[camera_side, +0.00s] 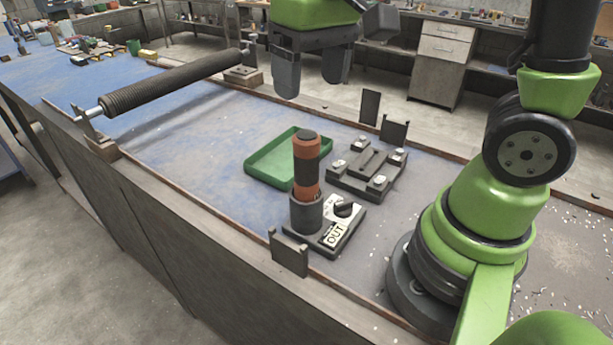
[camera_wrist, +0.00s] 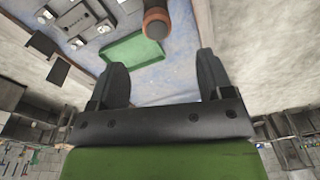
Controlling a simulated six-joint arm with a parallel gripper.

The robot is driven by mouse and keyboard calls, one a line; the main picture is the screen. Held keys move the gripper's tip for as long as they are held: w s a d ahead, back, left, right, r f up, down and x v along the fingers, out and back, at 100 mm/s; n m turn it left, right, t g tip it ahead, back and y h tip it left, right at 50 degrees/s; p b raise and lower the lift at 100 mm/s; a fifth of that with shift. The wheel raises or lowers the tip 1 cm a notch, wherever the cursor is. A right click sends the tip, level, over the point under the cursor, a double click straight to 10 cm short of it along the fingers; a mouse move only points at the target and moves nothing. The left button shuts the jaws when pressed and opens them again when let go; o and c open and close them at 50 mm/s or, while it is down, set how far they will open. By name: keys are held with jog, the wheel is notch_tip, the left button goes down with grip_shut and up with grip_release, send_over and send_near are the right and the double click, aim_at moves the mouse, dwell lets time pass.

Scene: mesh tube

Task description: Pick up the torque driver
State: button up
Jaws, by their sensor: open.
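The torque driver (camera_side: 307,165) is an orange-red and black cylinder. It stands upright in a dark round holder (camera_side: 306,213) on a black base with an "OUT" label. In the wrist view the torque driver (camera_wrist: 156,20) shows at the top edge, partly cut off, beyond my fingertips. My gripper (camera_side: 312,85) is open and empty, high above the bench, with its fingers pointing down. In the side view it is above and behind the driver. In the wrist view my gripper (camera_wrist: 160,70) has its two fingers wide apart with nothing between them.
A green tray (camera_side: 262,168) lies behind the driver, and a dark fixture with clamps (camera_side: 367,168) stands to its right. Upright dark plates (camera_side: 289,254) stand near the bench edges. A mesh roller (camera_side: 170,83) spans two supports at the left. The blue bench top (camera_side: 190,150) between is clear.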

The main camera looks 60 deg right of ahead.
aim_at(306, 135)
jog(key=shift+w+d+f+g, duration=0.1)
jog(key=shift+w+f+g, duration=0.4)
jog(key=shift+f, duration=0.3)
notch_tip(306, 135, down, 10)
jog(key=shift+r, duration=0.1)
jog(key=c, duration=1.1)
